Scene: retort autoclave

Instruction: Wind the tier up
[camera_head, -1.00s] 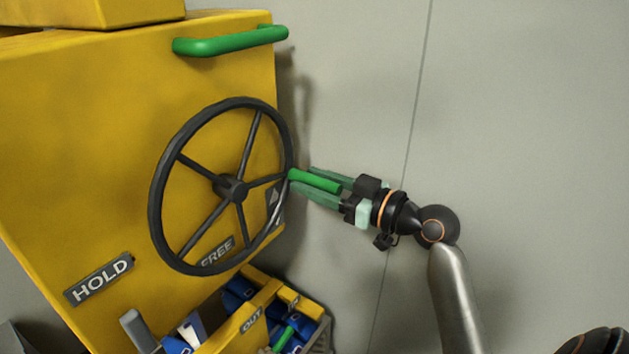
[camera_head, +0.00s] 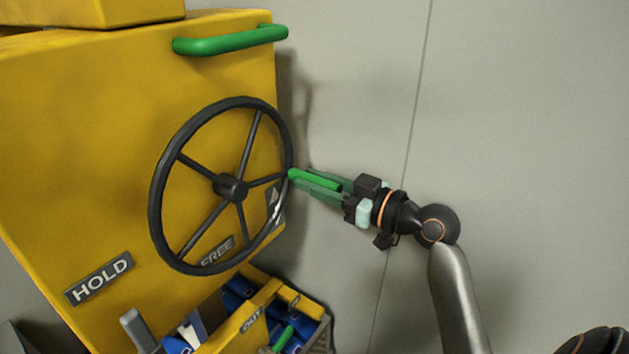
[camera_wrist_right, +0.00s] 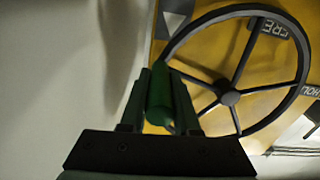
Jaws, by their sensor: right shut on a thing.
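A black spoked handwheel (camera_head: 232,189) is mounted on the face of a yellow machine (camera_head: 120,120). A green crank handle (camera_head: 315,180) sticks out from the wheel's right rim. My right gripper (camera_head: 318,186) is shut on this green handle, with one finger on each side of it. In the right wrist view the green handle (camera_wrist_right: 160,98) lies between the fingers, with the wheel (camera_wrist_right: 230,97) beyond it. My left gripper is not in view.
A green bar (camera_head: 230,41) juts from the machine's top. Plates read HOLD (camera_head: 99,278) and FREE (camera_head: 217,251). Below is a yellow-edged bin (camera_head: 300,302) with blue items, marked OUT. The grey wall on the right is bare.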

